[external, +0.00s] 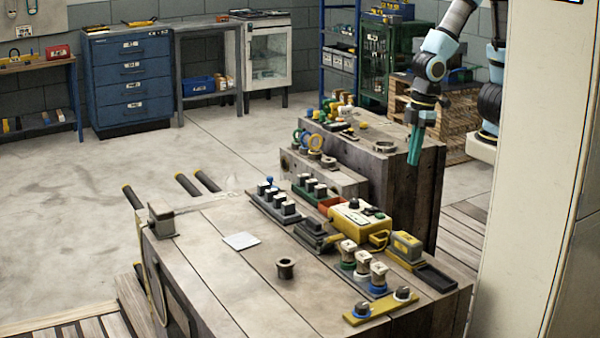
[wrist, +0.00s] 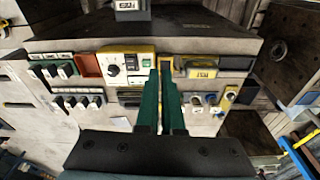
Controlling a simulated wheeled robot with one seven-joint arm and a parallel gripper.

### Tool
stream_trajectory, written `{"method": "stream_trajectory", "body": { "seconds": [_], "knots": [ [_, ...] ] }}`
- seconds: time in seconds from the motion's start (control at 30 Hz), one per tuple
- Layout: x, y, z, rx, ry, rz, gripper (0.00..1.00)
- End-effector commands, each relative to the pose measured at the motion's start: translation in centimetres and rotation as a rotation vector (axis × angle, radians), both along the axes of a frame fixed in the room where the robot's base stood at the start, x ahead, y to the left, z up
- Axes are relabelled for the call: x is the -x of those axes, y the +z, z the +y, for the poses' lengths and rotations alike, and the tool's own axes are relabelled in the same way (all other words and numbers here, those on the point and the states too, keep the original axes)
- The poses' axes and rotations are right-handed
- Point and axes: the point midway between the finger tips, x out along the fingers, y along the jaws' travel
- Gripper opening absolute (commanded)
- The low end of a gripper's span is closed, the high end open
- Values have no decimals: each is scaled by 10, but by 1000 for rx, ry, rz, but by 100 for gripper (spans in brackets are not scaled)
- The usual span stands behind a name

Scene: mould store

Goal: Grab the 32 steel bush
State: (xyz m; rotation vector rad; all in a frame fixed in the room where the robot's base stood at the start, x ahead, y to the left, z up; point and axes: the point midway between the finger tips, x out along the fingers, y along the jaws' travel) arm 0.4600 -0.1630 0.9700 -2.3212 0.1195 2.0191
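A dark steel bush (external: 285,268), a short hollow cylinder, stands upright on the front bench (external: 225,270), right of a pale square plate. A wider grey ring (external: 384,146) lies on the rear wooden block; no size marking is readable on either. I cannot make out the front bush in the wrist view.
A yellow control box (external: 357,220) stands on the front bench; it also shows in the wrist view (wrist: 127,66). White-topped knobs (external: 362,262), black switches (external: 272,203) and a yellow block (external: 406,246) crowd around it. The bench's left part is mostly clear.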

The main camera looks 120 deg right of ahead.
Motion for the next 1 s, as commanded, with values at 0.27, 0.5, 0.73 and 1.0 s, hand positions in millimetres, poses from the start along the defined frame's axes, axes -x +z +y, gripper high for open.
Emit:
{"method": "stream_trajectory", "body": {
  "seconds": [0.27,0.5,0.73,1.0],
  "knots": [
    [0,0,0,0,0,0,37],
    [0,0,0,0,0,0,64],
    [0,0,0,0,0,0,88],
    [0,2,0,0,0,-1,88]
  ]
}}
